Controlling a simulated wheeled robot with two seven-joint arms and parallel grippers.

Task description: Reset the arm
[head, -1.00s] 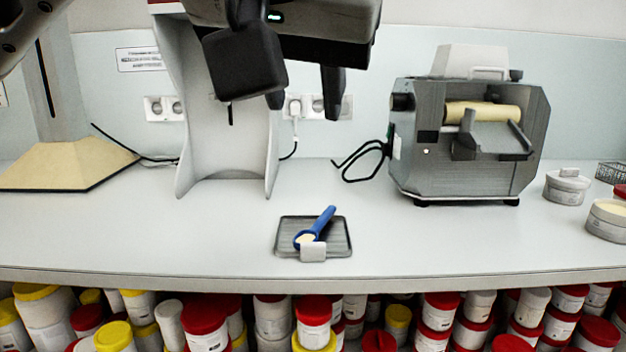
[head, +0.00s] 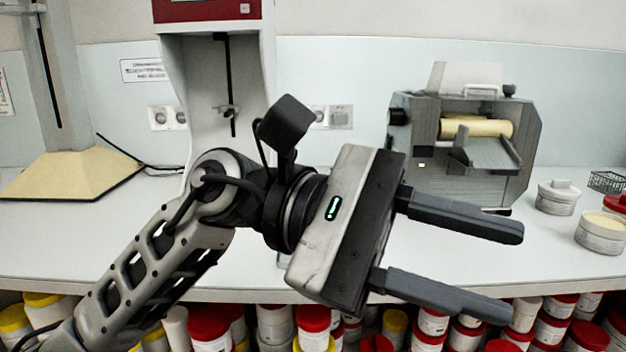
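My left arm comes in from the lower left, and my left gripper (head: 516,273) is in front of the counter, pointing right. Its two dark fingers are spread wide apart with nothing between them, so it is open and empty. The small tray with the blue scoop is hidden behind the gripper body; at most a sliver of the tray's edge shows. My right gripper is not in view.
A grey mill machine (head: 420,180) with a cream roller (head: 476,128) stands at the right. Lidded tubs (head: 558,198) sit beside it. A tall white-and-red machine (head: 207,85) stands behind my arm. Several jars (head: 209,325) fill the shelf below the counter (head: 90,235).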

